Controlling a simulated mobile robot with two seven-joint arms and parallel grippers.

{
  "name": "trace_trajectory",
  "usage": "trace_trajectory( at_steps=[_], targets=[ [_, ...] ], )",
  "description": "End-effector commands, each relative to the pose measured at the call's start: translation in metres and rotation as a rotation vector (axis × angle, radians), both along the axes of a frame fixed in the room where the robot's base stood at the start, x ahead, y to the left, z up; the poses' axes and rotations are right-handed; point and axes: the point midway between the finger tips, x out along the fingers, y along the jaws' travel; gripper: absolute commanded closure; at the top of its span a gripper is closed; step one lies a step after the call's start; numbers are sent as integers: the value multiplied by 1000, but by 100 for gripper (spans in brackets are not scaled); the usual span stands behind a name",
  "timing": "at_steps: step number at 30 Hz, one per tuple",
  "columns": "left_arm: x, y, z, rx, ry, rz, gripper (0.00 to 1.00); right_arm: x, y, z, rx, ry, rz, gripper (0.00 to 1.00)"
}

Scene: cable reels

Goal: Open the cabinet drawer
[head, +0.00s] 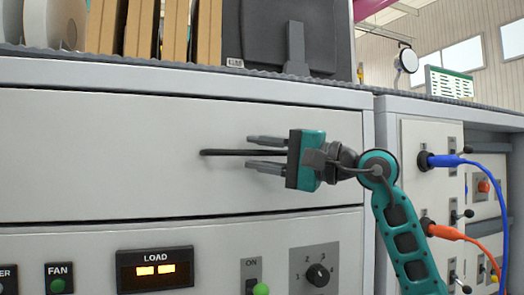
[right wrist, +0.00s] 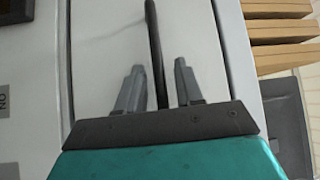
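The cabinet drawer (head: 110,165) is a wide light-grey front panel below the cabinet top in the head view, and it looks shut. Its dark bar handle (head: 225,152) runs horizontally across the right part of the panel. My right gripper (head: 264,153) is in front of the handle's right end, with one grey finger above the bar and one below. The fingers are apart, with gaps beside the bar. In the right wrist view the handle (right wrist: 156,50) passes between the two open fingers (right wrist: 156,90). My left gripper is not in view.
A control panel with a LOAD display (head: 155,269), a green-lit FAN button (head: 58,280) and a black knob (head: 317,274) lies below the drawer. Blue (head: 490,175) and orange (head: 475,240) cables hang at the right. Binders (head: 140,28) and a dark monitor (head: 290,35) stand on top.

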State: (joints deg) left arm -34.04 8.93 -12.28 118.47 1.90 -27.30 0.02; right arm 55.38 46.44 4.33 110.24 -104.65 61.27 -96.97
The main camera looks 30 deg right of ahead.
Motion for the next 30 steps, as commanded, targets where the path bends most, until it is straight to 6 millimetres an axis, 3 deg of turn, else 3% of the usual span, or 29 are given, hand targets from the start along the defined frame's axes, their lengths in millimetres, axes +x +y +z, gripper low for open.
trace_trajectory(
  at_steps=[5,17,30],
  targets=[
    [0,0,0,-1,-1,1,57,0,0,0,0,0,0,64],
    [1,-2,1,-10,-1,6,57,0,0,0,0,0,0,100],
    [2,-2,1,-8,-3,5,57,0,0,0,-1,1,1,100]
  ],
)
